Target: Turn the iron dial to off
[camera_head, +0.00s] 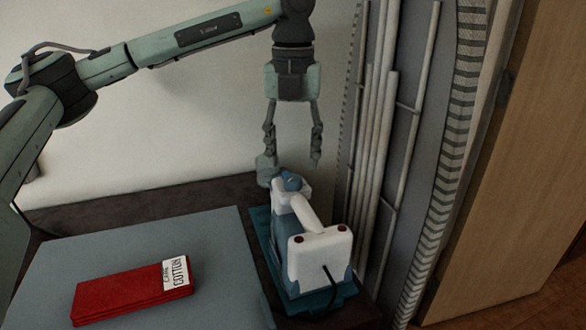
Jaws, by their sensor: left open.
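The white and blue iron (312,226) stands on a teal base (262,232), with its white rear end towards me and a dark cord at its back. A small round blue knob (291,182), which looks like the dial, is at the iron's far upper end. My left gripper (291,160) points down just above this knob. Its two fingers are spread, one on each side, with nothing held between them. The left fingertip is close to the iron's far left side; I cannot tell whether it touches. The dial's marks are too small to read. My right gripper is out of view.
A red folded cloth (120,297) with a white care label (176,273) lies on a grey board (100,250) at the left. Upright pale poles and a panel with a striped edge (455,130) stand close right of the iron. A wooden door (525,170) is further right.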

